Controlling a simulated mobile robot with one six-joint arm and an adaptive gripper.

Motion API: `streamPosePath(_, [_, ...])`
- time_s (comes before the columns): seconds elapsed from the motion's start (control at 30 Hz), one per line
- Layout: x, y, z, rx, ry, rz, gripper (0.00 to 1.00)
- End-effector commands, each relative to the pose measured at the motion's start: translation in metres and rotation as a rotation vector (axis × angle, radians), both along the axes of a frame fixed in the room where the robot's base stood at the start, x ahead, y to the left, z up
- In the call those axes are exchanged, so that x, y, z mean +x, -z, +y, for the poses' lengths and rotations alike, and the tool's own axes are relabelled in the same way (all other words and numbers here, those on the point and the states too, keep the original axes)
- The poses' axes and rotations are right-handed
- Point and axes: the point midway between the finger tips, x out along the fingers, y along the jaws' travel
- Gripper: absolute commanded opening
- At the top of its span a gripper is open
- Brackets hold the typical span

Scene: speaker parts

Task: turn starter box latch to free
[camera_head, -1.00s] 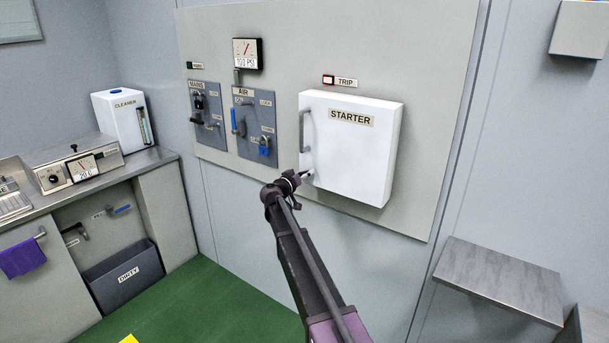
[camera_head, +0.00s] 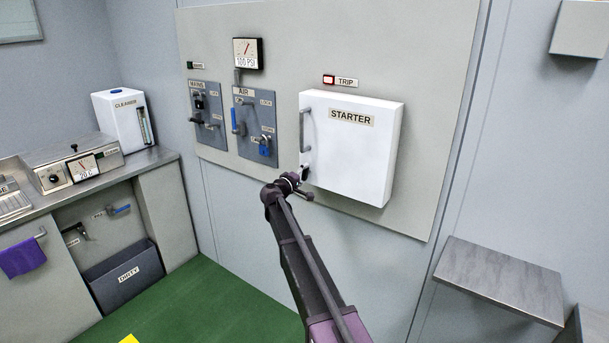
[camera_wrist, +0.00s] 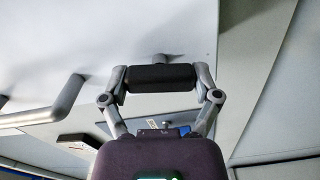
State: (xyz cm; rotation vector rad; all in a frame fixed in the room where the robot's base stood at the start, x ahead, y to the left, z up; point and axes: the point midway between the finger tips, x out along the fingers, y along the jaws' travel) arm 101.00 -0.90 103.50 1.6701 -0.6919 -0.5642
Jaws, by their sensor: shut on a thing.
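The white starter box (camera_head: 350,155) is mounted on the wall panel with its door closed. A grey upright door handle (camera_head: 302,130) is at its left edge, and it also shows in the wrist view (camera_wrist: 60,100). Near the box's lower left corner is the small dark latch (camera_head: 304,173). In the wrist view the latch's black grip (camera_wrist: 160,78) lies crosswise between my fingertips, with a grey stub behind it at the white face. My gripper (camera_head: 301,184) is shut on it. The fingers partly hide the latch in the head view, so its exact angle is hard to read.
A lit red TRIP lamp (camera_head: 328,80) is above the box. The AIR panel (camera_head: 255,125), with a blue lever and blue padlock, is close on the left. A grey shelf (camera_head: 500,280) juts out at lower right. The green floor below is open.

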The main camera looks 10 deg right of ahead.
Motion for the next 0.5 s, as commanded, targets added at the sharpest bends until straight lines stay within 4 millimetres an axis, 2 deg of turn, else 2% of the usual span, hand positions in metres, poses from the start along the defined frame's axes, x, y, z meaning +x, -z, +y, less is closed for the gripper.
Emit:
streamPosePath(0.2, [0.0010,-0.0002,-0.0009,-0.098,0.001,0.096,0.32])
streamPosePath(0.5, [0.0010,-0.0001,-0.0008,-0.154,0.001,0.151,0.32])
